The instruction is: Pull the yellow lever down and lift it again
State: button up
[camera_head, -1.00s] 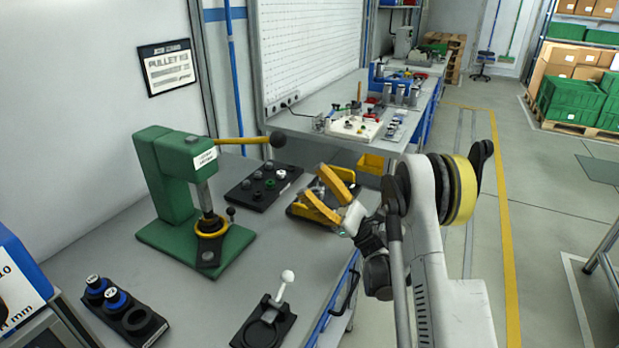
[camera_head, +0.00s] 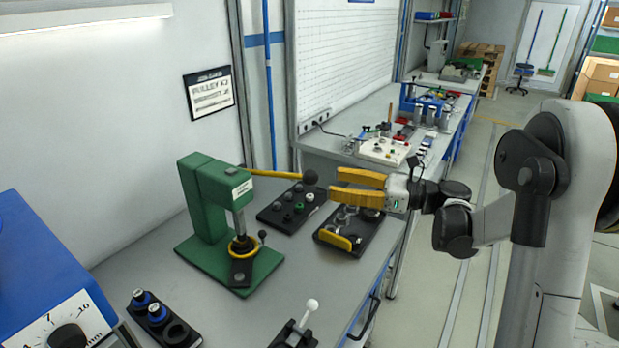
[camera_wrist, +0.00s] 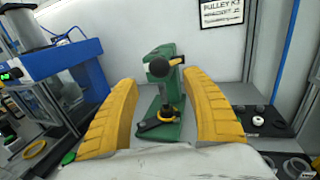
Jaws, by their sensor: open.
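The yellow lever (camera_head: 276,174) sticks out to the right from the top of the green press (camera_head: 208,200) and ends in a black knob (camera_head: 310,177). It stands about level. My gripper (camera_head: 332,187) is open and empty, its yellow fingers pointing left toward the knob from a short way to the right. I see no contact with the lever. In the wrist view the press (camera_wrist: 163,75) and the knob (camera_wrist: 160,67) lie between the two open fingers, with the lever foreshortened behind the knob.
A black tray with round parts (camera_head: 290,204) lies behind the press's right side. Another black holder with a yellow part (camera_head: 340,243) sits under my gripper. A blue-capped holder (camera_head: 160,318), a white-knobbed toggle (camera_head: 300,325) and a blue machine (camera_head: 40,270) stand nearer. A poster (camera_head: 209,92) hangs behind.

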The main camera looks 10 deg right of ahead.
aim_at(309, 178)
jog(key=b+x, duration=0.1)
jog(key=x, duration=0.6)
jog(key=shift+a, duration=0.1)
